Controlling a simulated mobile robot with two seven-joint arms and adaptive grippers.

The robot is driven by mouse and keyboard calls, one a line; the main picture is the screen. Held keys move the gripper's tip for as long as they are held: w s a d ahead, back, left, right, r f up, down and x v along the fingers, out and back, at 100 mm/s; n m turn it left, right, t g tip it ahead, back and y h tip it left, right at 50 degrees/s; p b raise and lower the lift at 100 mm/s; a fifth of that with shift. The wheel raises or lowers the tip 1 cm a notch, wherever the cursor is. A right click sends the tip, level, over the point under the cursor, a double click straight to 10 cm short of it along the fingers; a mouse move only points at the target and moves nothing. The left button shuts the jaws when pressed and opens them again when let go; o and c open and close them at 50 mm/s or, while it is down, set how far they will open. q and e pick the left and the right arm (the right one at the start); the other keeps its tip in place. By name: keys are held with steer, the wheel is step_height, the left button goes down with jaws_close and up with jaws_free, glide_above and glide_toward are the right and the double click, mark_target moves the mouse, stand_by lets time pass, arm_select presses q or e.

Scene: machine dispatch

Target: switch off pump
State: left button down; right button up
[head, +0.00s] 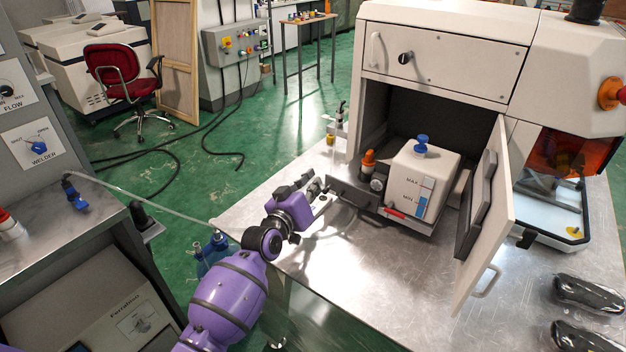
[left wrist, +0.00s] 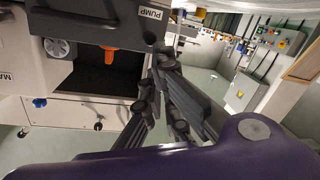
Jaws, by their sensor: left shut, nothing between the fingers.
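The pump unit stands in the open white cabinet. It has a white tank (head: 425,172) with a blue cap, a dark base (head: 350,193), a round gauge (head: 377,183), an orange-topped part (head: 369,160) and a red part (head: 396,213) low on the front. The left wrist view shows a PUMP label (left wrist: 151,14), the gauge (left wrist: 60,47) and the orange part (left wrist: 110,60). My left gripper (head: 325,184) is shut and empty, close beside the left end of the dark base; I cannot tell whether they touch. Its fingers (left wrist: 163,62) lie just beyond the label in the wrist view. My right gripper is out of view.
The cabinet door (head: 487,215) stands open to the right of the pump. Black packets (head: 590,293) lie at the table's right front. The metal tabletop (head: 350,270) is clear in front of the pump. A grey panel with a WELDER knob (head: 39,146) stands at left.

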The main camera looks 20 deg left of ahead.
arm_select(q)
steer(key=shift+s+f, duration=0.2)
steer(key=shift+f, duration=0.4)
steer(key=shift+s+a+f, duration=0.1)
steer(key=shift+s+f, duration=0.05)
steer(key=shift+f, duration=0.5)
stand_by(0.6)
